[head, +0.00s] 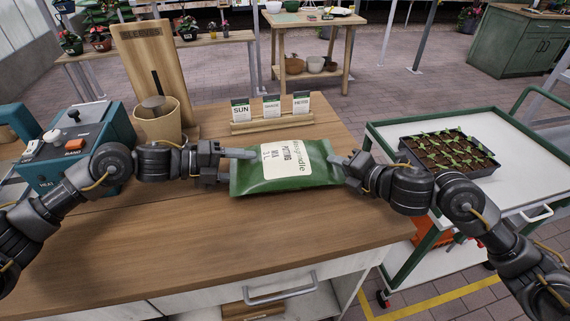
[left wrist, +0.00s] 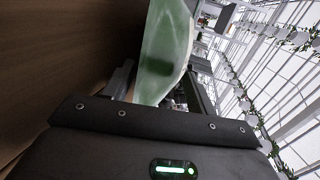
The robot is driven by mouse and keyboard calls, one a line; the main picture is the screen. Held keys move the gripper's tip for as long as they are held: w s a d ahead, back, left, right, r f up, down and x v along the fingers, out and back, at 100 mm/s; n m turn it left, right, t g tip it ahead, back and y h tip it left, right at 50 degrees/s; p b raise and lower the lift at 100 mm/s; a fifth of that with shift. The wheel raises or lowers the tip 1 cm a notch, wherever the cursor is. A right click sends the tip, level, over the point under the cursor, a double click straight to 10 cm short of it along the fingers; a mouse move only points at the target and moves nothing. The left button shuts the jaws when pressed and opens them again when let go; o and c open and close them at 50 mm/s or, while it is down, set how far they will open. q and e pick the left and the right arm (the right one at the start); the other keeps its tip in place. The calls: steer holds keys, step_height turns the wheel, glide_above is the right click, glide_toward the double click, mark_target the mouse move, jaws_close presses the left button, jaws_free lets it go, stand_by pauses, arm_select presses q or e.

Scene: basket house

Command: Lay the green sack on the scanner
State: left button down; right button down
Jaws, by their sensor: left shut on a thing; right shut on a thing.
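The green sack (head: 312,178) with a cream label lies flat between my two grippers over the wooden counter (head: 190,240). My left gripper (head: 236,155) is shut on its left end, and in the left wrist view the sack (left wrist: 165,50) runs between the fingers. My right gripper (head: 347,166) is shut on its right end. I cannot tell whether its underside touches the counter. No thing is clearly marked as a scanner; a teal machine (head: 115,135) with a grey top and buttons stands at the counter's left.
A wooden card stand (head: 270,124) is just behind the sack. A tan pot (head: 160,125) and tall wooden board (head: 137,60) stand at back left. A white-topped cart (head: 400,129) with a seedling tray (head: 470,171) is at right. The front of the counter is clear.

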arm_select(q)
steer(key=shift+s+d+r, duration=0.15)
steer(key=shift+d+r, duration=0.05)
arm_select(e)
steer(key=shift+s+a, duration=0.1)
